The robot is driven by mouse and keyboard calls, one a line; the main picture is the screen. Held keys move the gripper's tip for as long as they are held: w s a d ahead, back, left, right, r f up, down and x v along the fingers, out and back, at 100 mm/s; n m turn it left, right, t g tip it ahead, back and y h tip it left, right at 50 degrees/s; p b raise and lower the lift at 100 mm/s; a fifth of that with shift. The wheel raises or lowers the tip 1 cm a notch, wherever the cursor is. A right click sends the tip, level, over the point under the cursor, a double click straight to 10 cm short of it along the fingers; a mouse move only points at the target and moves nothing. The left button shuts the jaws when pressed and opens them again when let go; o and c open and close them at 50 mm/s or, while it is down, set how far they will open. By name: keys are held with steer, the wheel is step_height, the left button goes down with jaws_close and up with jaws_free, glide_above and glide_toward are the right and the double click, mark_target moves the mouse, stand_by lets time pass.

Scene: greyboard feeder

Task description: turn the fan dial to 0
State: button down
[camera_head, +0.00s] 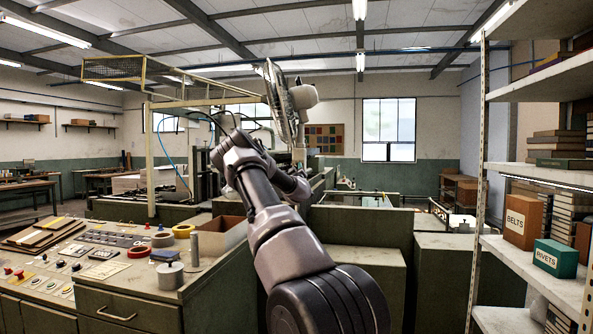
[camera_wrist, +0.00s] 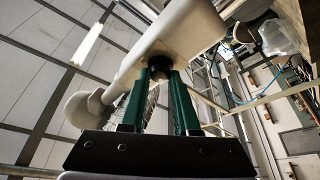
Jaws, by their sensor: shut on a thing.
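The fan (camera_head: 304,96) stands upright beyond my arm in the head view, its round grille seen nearly edge-on. In the wrist view the cream fan body (camera_wrist: 165,45) fills the upper middle. The fan dial (camera_wrist: 160,63), a small dark round knob, sticks out of its underside as seen there. My gripper (camera_wrist: 161,76) has green fingers, one on each side of the dial, and is shut on it. The fingertips hide the dial's sides. No numbers or pointer can be read, so its setting cannot be told. In the head view my arm hides the gripper and dial.
A control desk (camera_head: 130,250) with buttons, tape rolls and a grey lidded pot (camera_head: 168,275) is at the left. A shelf with a belts box (camera_head: 523,220) and a rivets box (camera_head: 556,258) stands at the right. Green machine cabinets (camera_head: 360,265) lie behind my arm.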

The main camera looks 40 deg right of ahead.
steer(key=shift+n+y, duration=0.9)
steer(key=shift+n, duration=1.5)
steer(key=c, duration=0.7)
jaws_free()
steer(key=shift+o, duration=0.2)
steer(key=shift+s, duration=0.1)
steer(key=v, duration=1)
steer(key=shift+s+a, duration=0.15)
steer(key=shift+s, duration=0.2)
steer(key=shift+f, duration=0.1)
